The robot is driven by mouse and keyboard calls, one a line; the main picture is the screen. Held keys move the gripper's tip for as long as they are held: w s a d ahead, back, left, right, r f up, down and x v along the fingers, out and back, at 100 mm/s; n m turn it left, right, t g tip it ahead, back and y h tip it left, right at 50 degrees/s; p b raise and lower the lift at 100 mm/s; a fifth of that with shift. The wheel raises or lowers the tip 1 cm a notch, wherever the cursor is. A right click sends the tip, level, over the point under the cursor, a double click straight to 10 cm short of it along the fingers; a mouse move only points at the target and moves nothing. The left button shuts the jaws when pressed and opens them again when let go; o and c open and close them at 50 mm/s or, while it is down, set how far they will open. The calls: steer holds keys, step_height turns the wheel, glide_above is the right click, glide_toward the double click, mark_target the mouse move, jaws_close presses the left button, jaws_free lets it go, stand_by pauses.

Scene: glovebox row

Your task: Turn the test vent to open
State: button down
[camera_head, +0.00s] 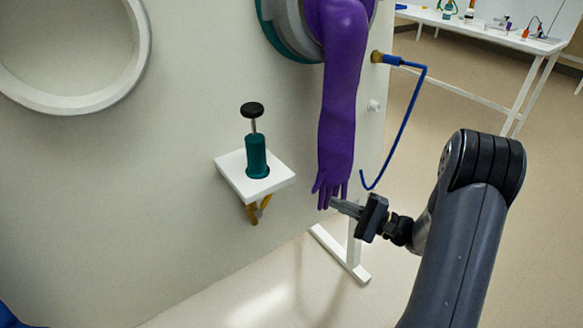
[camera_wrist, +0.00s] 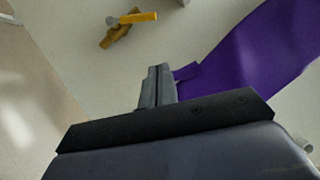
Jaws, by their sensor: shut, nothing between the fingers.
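A brass valve (camera_head: 252,213) with a yellow lever (camera_head: 265,202) hangs under a small white shelf on the glovebox wall; I take it for the test vent. In the wrist view the brass body (camera_wrist: 118,36) and yellow lever (camera_wrist: 138,18) show at the top, with a round silver part at the lever's left end. The lever lies at an angle to the body; I cannot tell its setting. My gripper (camera_head: 336,203) is shut and empty, right of the valve and apart from it, by the purple glove's fingers. Its fingers (camera_wrist: 157,84) show in the wrist view.
The purple glove (camera_head: 341,90) hangs from its port close to my gripper. The white shelf (camera_head: 235,180) carries a teal pump (camera_head: 256,158) with a black knob. A blue hose (camera_head: 405,115) hangs at the right. A white stand foot (camera_head: 340,257) is on the floor.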

mark_target(266, 200)
steer(key=s+a+r+x, duration=0.1)
steer(key=s+x, duration=0.1)
steer(key=x, duration=1)
steer(key=shift+a+r, duration=0.25)
steer(key=shift+r, duration=0.05)
steer(key=a+r+n+b, duration=0.1)
steer(key=s+a+r+n+g+h+b, duration=0.1)
steer(key=n, duration=0.1)
steer(key=a+r+n+g+h+b, duration=0.1)
steer(key=n, duration=0.1)
steer(key=shift+s+r+b, duration=0.15)
steer(key=shift+s+b, duration=0.2)
stand_by(0.3)
